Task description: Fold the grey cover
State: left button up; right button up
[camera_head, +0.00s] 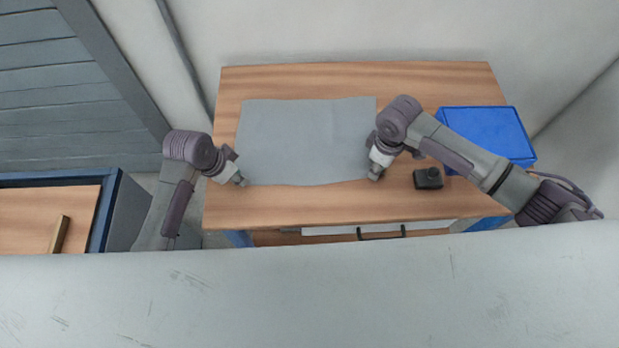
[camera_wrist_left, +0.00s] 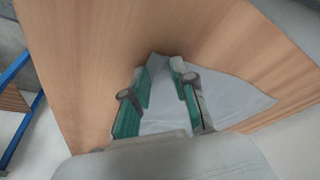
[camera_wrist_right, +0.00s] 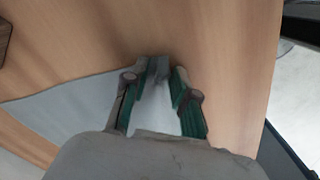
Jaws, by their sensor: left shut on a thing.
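The grey cover (camera_head: 305,140) lies spread and nearly flat on the wooden table, its long sides running left to right. My left gripper (camera_head: 240,182) is at its front left corner, shut on the cover's edge; in the left wrist view the grey cloth (camera_wrist_left: 235,100) runs between and beside the fingers (camera_wrist_left: 163,75). My right gripper (camera_head: 375,175) is at the front right corner. In the right wrist view the cover's corner (camera_wrist_right: 70,105) reaches between the fingers (camera_wrist_right: 160,75); whether they pinch it is unclear.
A blue box (camera_head: 485,130) stands at the table's right, partly behind my right arm. A small dark object (camera_head: 428,178) sits right of my right gripper. Bare wooden tabletop (camera_head: 300,205) lies along the front edge. A separate blue-edged surface (camera_head: 110,200) stands at the left.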

pick_arm(q)
jog(key=shift+s+f, duration=0.1)
jog(key=shift+f, duration=0.05)
grip_shut()
pick_arm(e)
jog(key=shift+s+f, duration=0.1)
jog(key=shift+f, duration=0.1)
grip_shut()
jog(key=shift+s+d+f, duration=0.1)
